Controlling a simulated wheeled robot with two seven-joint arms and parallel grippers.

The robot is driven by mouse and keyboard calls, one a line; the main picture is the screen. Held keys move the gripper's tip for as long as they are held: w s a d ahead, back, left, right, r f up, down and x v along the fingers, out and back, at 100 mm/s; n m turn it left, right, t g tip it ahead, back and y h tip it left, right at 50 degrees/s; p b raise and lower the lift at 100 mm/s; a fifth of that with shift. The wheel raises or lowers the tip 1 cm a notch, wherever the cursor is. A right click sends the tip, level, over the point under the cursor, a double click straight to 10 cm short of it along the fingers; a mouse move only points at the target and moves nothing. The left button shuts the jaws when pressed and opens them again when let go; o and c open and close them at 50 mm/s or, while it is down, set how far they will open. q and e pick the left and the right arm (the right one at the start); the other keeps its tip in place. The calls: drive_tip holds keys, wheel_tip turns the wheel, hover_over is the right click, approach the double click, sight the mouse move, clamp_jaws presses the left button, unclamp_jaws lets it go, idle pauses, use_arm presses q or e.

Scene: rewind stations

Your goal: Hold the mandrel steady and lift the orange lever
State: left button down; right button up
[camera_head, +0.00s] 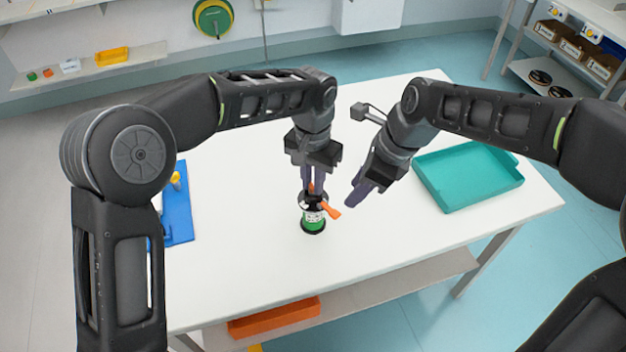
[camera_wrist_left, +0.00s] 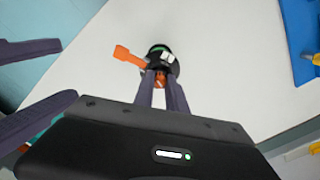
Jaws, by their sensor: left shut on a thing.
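The mandrel stands upright on the white table, part of a small black and green device (camera_head: 314,222) that also shows in the left wrist view (camera_wrist_left: 160,52). Its orange lever (camera_head: 331,209) sticks out to the right in the head view and to the left in the left wrist view (camera_wrist_left: 128,56). My left gripper (camera_head: 313,192) comes down from above and is shut on the mandrel, whose top is mostly hidden between the fingers. My right gripper (camera_head: 358,194) is to the right of the lever, apart from it; its fingers stand apart and empty in the left wrist view (camera_wrist_left: 68,70).
A teal tray (camera_head: 470,203) sits at the table's right. A blue board (camera_head: 180,222) with a yellow-handled tool lies at the left, partly behind my left arm. An orange bin (camera_head: 275,317) is on the lower shelf. The table's front middle is clear.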

drive_tip(key=shift+c, duration=0.2)
idle(0.6)
